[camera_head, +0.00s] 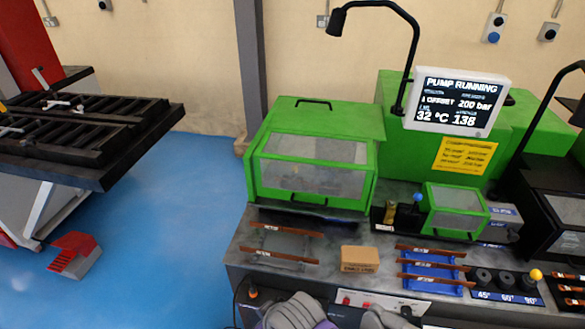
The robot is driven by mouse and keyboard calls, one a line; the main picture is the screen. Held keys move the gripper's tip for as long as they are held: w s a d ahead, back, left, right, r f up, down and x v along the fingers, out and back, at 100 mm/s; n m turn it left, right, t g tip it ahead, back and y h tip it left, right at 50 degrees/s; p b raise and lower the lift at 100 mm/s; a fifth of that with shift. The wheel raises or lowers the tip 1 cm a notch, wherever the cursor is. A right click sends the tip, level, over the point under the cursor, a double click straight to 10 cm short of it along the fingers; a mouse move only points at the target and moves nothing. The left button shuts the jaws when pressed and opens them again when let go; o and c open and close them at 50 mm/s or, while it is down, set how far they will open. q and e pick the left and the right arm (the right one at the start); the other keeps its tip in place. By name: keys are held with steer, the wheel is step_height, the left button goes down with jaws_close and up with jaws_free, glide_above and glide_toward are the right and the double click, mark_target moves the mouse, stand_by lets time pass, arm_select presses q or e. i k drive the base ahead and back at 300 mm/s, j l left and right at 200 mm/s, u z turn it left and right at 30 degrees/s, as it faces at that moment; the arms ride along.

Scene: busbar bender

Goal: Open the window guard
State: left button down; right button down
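A large green housing (378,160) with a framed clear window (315,148) stands at the back left of the bench. Its window panel is down, and a dark handle (308,200) sits low on its front. A smaller green guard (428,222) with a clear window (458,200) stands to its right, also down, with a dark handle along its lower front. I cannot tell which of the two the task calls the window guard. Grey rounded parts at the bottom edge look like my arms; no gripper fingers show, and neither gripper is seen at either guard.
A blue-knobbed lever (417,198) stands just left of the small guard. A cardboard box (360,259), copper bars on a blue rack (432,271) and black dies (506,281) lie in front. A screen (458,101) and dark lamp (336,22) stand above.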

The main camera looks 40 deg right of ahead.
mark_target(297, 197)
steer(key=j+z, duration=0.1)
steer(key=z, duration=1.7)
